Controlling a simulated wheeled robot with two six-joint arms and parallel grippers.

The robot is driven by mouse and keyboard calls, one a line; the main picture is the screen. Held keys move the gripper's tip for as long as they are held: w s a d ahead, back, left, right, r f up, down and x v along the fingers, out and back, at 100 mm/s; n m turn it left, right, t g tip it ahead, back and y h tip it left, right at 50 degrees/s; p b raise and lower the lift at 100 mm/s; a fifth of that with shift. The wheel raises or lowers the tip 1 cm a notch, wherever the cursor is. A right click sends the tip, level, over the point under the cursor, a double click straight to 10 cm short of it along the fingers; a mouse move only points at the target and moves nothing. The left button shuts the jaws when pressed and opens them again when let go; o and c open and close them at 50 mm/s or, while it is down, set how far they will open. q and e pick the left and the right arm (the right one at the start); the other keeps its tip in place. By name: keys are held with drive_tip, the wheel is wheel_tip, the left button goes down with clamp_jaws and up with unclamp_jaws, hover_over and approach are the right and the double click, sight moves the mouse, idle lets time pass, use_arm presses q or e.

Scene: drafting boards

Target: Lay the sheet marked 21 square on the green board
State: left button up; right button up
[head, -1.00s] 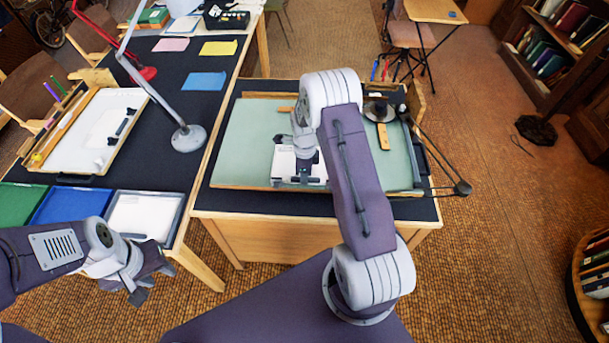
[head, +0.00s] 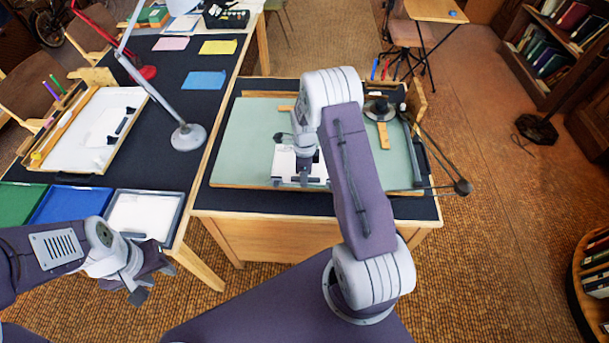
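A white sheet (head: 284,164) lies on the green board (head: 240,143), near the board's front edge. Its number cannot be read, and my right arm hides part of it. My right gripper (head: 304,180) points down at the sheet with its fingertips at or just above it. Whether its fingers are open or shut cannot be made out. My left gripper (head: 142,281) hangs in front of the left table, away from the board, with its fingers apart and nothing between them.
Green, blue and white trays (head: 143,217) line the left table's front. A lamp base (head: 188,137) stands behind them. Another board (head: 80,139) with a white sheet lies at left. A wooden piece (head: 383,135), a round dark weight (head: 379,109) and a dark bar lie on the green board's right.

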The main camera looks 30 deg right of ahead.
wheel_tip(320, 180, up, 8)
drive_tip(key=shift+r, duration=0.25)
drive_tip(key=s+a+r+n+t, duration=0.1)
drive_tip(key=s+a+r+n, duration=0.5)
drive_tip(key=a+r, duration=0.2)
drive_tip(key=s+a+f+n, duration=0.2)
drive_tip(key=s+n, duration=0.8)
drive_tip(key=n, duration=0.8)
drive_tip(key=shift+s+f, duration=0.4)
drive_tip(key=shift+f, duration=0.1)
